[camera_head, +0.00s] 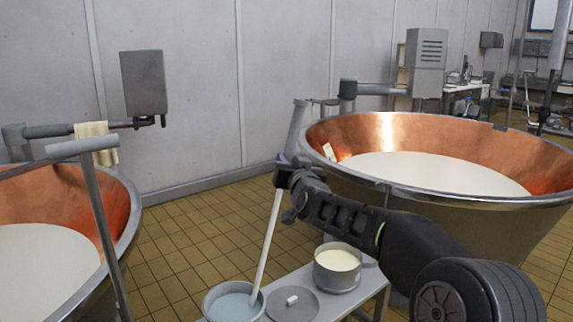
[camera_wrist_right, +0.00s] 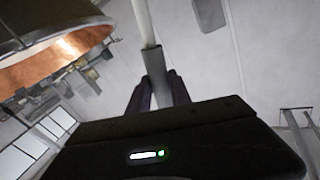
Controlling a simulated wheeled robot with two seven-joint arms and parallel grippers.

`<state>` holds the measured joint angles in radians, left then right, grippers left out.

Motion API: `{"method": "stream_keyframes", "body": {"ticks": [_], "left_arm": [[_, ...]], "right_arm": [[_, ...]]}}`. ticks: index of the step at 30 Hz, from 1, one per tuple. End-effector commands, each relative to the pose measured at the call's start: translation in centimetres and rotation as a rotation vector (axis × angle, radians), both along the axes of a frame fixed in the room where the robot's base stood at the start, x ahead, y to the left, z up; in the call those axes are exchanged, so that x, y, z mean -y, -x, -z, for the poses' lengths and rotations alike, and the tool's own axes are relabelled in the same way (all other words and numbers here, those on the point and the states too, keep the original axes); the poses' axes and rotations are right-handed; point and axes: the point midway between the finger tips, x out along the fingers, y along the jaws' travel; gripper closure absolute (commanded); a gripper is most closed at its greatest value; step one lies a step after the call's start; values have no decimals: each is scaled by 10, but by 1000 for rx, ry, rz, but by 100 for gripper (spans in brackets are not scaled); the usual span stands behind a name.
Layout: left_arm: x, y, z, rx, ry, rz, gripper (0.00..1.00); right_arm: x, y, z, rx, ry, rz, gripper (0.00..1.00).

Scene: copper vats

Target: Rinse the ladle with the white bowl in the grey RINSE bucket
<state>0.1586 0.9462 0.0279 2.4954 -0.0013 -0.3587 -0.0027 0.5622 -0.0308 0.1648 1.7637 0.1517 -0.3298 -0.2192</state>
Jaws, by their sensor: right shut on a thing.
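My right gripper (camera_head: 284,172) is shut on the upper end of the ladle's long white handle (camera_head: 266,238). In the right wrist view, the fingers (camera_wrist_right: 157,92) close around the handle (camera_wrist_right: 143,22). The handle slants down and left into the grey bucket (camera_head: 206,304), which holds pale bluish water (camera_head: 234,308) and is cut off by the lower picture edge. The ladle's white bowl does not show; the handle's lower end is at the bucket. The bucket's label cannot be read. My left gripper is not in view.
A small table (camera_head: 375,283) bears a pot of pale yellow liquid (camera_head: 338,261) and a round grey disc (camera_head: 292,306) with a small white piece. Copper vats of white liquid stand right (camera_head: 405,130) and left (camera_head: 120,200). Tiled floor lies open between them.

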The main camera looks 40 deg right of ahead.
Motion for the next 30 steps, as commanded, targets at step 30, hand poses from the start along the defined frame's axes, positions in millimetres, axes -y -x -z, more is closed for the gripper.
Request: {"method": "stream_keyframes", "body": {"ticks": [30], "left_arm": [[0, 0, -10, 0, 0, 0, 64]], "right_arm": [[5, -18, -1, 1, 2, 0, 100]]}}
